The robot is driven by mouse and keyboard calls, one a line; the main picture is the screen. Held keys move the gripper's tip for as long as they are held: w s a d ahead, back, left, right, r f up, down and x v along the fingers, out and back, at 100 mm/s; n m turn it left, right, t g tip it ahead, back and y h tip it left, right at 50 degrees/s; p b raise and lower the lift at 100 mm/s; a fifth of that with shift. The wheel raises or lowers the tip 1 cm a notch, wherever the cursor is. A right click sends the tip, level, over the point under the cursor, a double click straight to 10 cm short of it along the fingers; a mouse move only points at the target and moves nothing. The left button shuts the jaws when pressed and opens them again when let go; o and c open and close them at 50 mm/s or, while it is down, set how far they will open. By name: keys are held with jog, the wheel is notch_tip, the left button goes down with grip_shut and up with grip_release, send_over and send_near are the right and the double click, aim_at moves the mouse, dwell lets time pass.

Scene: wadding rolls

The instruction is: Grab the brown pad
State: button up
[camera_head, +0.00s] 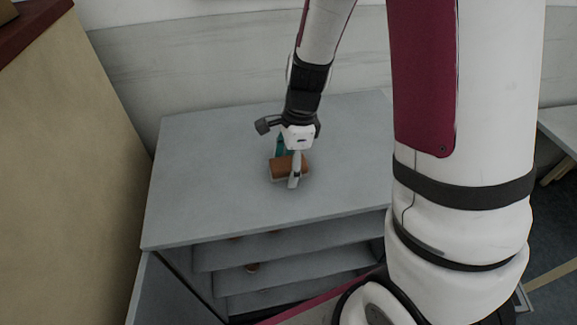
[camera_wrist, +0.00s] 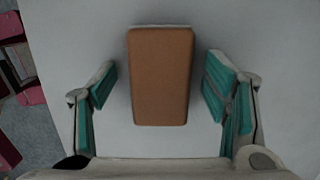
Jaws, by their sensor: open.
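The brown pad (camera_wrist: 161,76) is a block with a brown top and a pale edge. It lies on the grey top of a shelf unit (camera_head: 210,190). In the wrist view my gripper (camera_wrist: 160,92) is open, with one teal-padded finger on each side of the pad and a gap between each finger and the pad. In the head view my gripper (camera_head: 287,168) is at the pad (camera_head: 284,166), low over the surface. One finger hides part of the pad there.
The shelf top around the pad is clear. Below it are open shelves (camera_head: 300,262) with a few small brown items, partly hidden. A tan cabinet or box (camera_head: 70,150) stands at the left, and a wall (camera_head: 200,60) is behind. Another grey surface (camera_head: 560,130) is at the right.

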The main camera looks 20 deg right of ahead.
jog(key=c, duration=1.2)
jog(key=shift+s+f, duration=0.1)
jog(key=shift+s, duration=0.05)
jog(key=shift+c, duration=0.3)
